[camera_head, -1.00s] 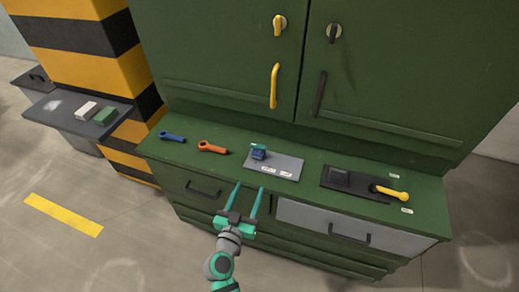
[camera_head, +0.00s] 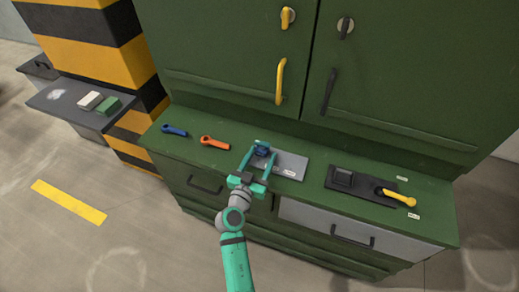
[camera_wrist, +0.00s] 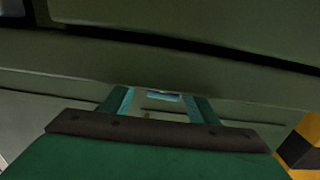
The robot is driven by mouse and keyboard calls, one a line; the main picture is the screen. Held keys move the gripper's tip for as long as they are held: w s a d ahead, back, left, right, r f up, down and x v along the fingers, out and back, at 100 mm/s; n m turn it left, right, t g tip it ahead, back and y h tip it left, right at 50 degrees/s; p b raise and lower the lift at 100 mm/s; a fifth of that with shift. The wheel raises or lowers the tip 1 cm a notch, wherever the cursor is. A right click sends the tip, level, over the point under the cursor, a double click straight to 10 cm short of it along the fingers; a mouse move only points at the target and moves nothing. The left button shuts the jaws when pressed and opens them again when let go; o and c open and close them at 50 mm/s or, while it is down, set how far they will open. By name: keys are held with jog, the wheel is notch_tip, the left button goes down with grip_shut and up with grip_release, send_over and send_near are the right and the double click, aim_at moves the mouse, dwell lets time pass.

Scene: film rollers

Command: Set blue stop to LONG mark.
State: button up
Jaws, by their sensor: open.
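The blue stop (camera_head: 262,149) is a small dark blue block at the left end of a grey plate (camera_head: 292,160) on the green cabinet's counter. A small white label (camera_head: 290,173) shows at the plate's front edge; its text is too small to read, and my gripper may hide another label. My gripper (camera_head: 261,154) is open, its teal fingers appearing on either side of the blue stop in the head view. I cannot tell whether they touch it. The wrist view shows the two fingers (camera_wrist: 161,103) apart, with a small light-blue patch between them.
Blue (camera_head: 174,130) and orange (camera_head: 214,142) handles lie left on the counter. A black plate (camera_head: 365,193) with a dark block and a yellow lever (camera_head: 396,196) is at right. Cabinet doors (camera_head: 235,60) rise behind. A striped pillar (camera_head: 95,50) and grey shelf (camera_head: 75,105) stand left.

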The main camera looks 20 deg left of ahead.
aim_at(260, 153)
jog(key=shift+w+a, duration=0.1)
jog(key=shift+w, duration=1.15)
jog(key=shift+w+a, duration=0.35)
jog(key=shift+w, duration=0.25)
jog(key=shift+a, duration=0.1)
jog(key=shift+c, duration=0.9)
grip_shut()
